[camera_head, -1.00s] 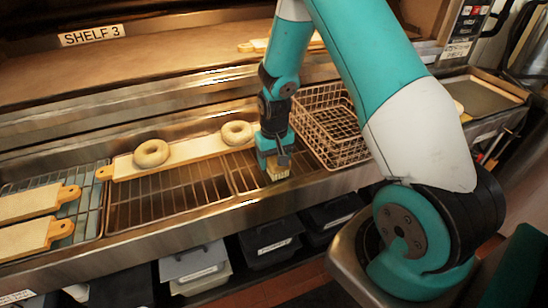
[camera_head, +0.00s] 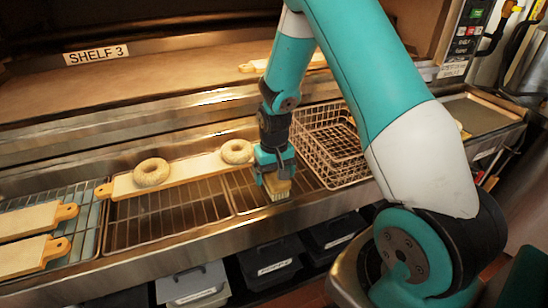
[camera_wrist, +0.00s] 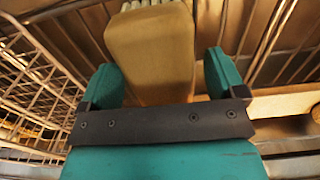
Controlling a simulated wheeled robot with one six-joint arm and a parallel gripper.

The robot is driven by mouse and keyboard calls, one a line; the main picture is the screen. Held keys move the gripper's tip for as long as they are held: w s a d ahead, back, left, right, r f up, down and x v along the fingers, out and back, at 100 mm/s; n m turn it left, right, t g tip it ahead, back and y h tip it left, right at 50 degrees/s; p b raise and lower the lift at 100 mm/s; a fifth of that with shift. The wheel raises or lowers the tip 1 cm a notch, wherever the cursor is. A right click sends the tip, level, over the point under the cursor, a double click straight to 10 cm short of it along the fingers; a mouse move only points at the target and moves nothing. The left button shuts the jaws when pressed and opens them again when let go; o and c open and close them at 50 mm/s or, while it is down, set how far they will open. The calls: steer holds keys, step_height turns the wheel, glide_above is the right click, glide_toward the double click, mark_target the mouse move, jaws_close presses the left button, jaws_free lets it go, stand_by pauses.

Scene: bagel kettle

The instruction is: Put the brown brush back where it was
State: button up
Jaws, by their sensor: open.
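The brown brush (camera_head: 278,188) stands on the wire rack at the front edge, left of the wire basket, its pale bristles low. In the wrist view the brush (camera_wrist: 150,55) is a tan-brown block with whitish bristles at its far end. My gripper (camera_head: 273,168) is over the brush, pointing down. In the wrist view my gripper (camera_wrist: 163,80) is open, with one teal finger on each side of the block's near end. A gap shows on the right side; contact on the left cannot be told.
A wooden board (camera_head: 190,172) with two bagels (camera_head: 151,172) lies left of my gripper. The wire basket (camera_head: 328,146) is close on the right. Two more boards (camera_head: 30,220) lie far left. Bare wire rack (camera_head: 165,218) shows in front of the bagel board. Dark bins (camera_head: 268,262) stand below.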

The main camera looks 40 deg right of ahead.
mark_target(274, 172)
step_height(274, 172, up, 10)
steer(key=shift+f+b, duration=0.2)
steer(key=shift+b, duration=0.6)
steer(key=s+a+r+n+y, duration=0.1)
steer(key=s+a+r+n, duration=0.2)
steer(key=s+a+r, duration=0.35)
steer(key=s+a+r+n+y, duration=0.1)
steer(key=s+a+r+n, duration=0.25)
steer(key=a, duration=0.55)
steer(key=s+a+r+n+y, duration=0.1)
steer(key=s+a+n, duration=0.1)
steer(key=s, duration=0.4)
steer(key=s+a+r+n+y, duration=0.1)
steer(key=s+a+r+n, duration=0.1)
steer(key=s+a, duration=0.3)
steer(key=shift+s, duration=0.6)
